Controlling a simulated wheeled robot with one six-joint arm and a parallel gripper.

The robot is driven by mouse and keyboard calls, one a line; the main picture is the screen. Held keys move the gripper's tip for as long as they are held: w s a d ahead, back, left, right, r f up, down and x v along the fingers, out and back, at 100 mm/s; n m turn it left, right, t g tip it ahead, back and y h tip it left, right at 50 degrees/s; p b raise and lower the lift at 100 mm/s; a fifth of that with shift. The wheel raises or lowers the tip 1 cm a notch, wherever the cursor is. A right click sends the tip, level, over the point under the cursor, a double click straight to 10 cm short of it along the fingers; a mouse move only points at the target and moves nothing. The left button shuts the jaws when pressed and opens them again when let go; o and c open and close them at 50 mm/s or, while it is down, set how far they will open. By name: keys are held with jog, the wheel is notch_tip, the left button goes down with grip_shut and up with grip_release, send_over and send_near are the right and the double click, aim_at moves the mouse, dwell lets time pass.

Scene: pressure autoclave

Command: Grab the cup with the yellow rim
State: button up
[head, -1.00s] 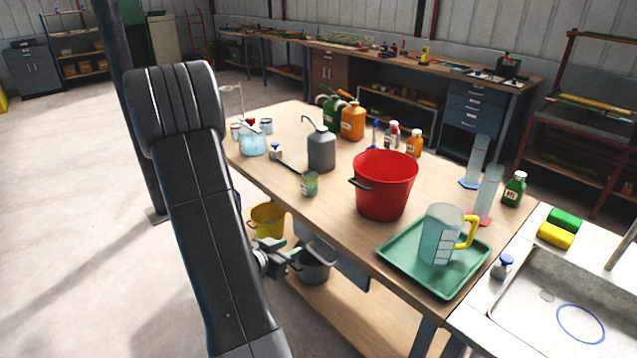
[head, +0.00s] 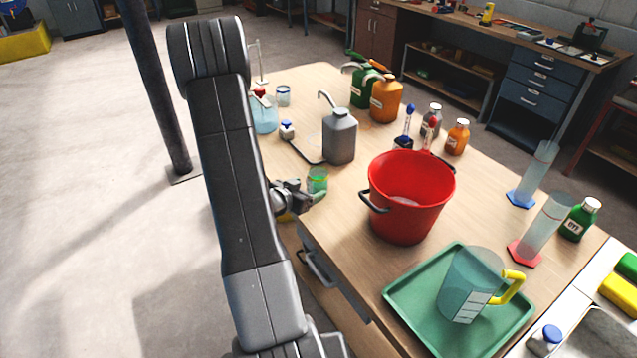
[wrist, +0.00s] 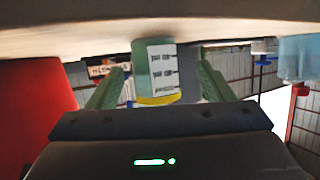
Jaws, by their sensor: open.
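The cup with the yellow rim (wrist: 158,72) is small and grey-green with a white printed label. The wrist view shows the scene upside down, so its rim points down in the picture. My gripper (wrist: 160,75) is open, with one green finger on each side of the cup and gaps visible between. In the head view the cup (head: 318,178) stands upright near the table's left edge. My gripper (head: 308,194) is right beside it there, partly hidden by my arm. Whether the fingers reach fully around the cup cannot be told.
A red bucket (head: 410,200) stands to the right of the cup; it also shows in the wrist view (wrist: 30,110). A grey pump bottle (head: 339,136) stands behind it. A green tray (head: 410,290) holds a measuring jug (head: 468,285). A dark post (head: 150,90) rises left of the table.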

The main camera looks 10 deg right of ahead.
aim_at(313, 187)
jog(key=x, duration=0.2)
jog(key=p+x, duration=0.1)
jog(key=x, duration=0.1)
jog(key=shift+s+d, duration=0.15)
jog(key=shift+d, duration=0.25)
jog(key=shift+w+d+f, duration=0.2)
jog(key=shift+w+d, duration=0.1)
jog(key=shift+w, duration=0.05)
jog(key=c, duration=1.1)
jog(key=shift+r, duration=0.1)
